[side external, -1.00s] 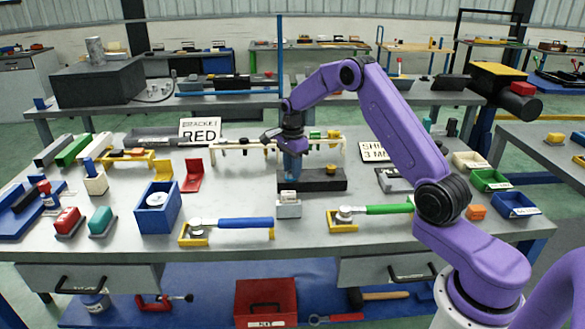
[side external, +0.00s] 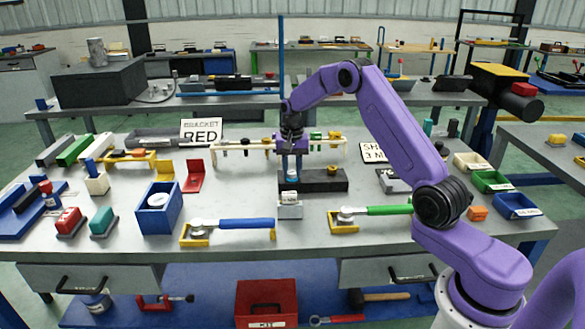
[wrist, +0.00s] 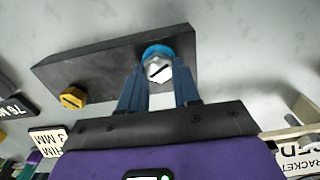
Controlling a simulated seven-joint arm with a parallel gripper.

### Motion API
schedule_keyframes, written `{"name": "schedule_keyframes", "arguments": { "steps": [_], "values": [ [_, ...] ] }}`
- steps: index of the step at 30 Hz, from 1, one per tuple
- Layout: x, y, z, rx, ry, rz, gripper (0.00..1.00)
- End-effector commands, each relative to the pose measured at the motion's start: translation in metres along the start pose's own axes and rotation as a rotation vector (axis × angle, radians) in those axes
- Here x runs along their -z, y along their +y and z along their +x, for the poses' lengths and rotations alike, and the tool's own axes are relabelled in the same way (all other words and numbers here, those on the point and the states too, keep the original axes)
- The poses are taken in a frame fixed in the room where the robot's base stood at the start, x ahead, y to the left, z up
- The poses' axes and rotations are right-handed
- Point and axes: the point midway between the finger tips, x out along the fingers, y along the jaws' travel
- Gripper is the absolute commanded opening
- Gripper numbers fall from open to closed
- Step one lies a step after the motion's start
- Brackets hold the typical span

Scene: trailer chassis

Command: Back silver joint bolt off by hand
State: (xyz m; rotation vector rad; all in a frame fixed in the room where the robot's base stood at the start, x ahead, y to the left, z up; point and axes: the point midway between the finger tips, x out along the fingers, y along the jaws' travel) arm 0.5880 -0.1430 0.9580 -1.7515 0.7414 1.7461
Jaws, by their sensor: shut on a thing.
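The dark chassis block (side external: 325,182) lies on the grey bench, and it also shows in the wrist view (wrist: 105,68). The silver joint bolt (wrist: 158,68), with a slotted face and a blue ring, sits at one end of the block. A brass hex bolt (wrist: 73,97) sits at the other end, also seen in the side view (side external: 331,170). My gripper (wrist: 159,85) points down over the block, its blue fingers shut on the silver bolt. In the side view my gripper (side external: 291,168) hides most of that bolt. I cannot tell how far the bolt is threaded in.
A rack (side external: 240,146) with hanging pieces stands just behind my gripper. A small white labelled block (side external: 289,206) is in front of the chassis block. Blue-handled (side external: 245,224) and green-handled (side external: 388,210) tools lie near the front edge. Signs (side external: 201,131) stand behind.

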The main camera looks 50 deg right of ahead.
Motion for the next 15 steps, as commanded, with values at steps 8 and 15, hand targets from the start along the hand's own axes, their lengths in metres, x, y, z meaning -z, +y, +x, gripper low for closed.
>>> {"name": "schedule_keyframes", "arguments": {
  "steps": [8,15],
  "values": [
    [-0.0023,-0.0006,0.0041,-0.004,-0.008,-0.264,0.01],
    [-0.0030,-0.0015,0.0043,-0.003,-0.010,-0.493,0.01]
  ]
}}
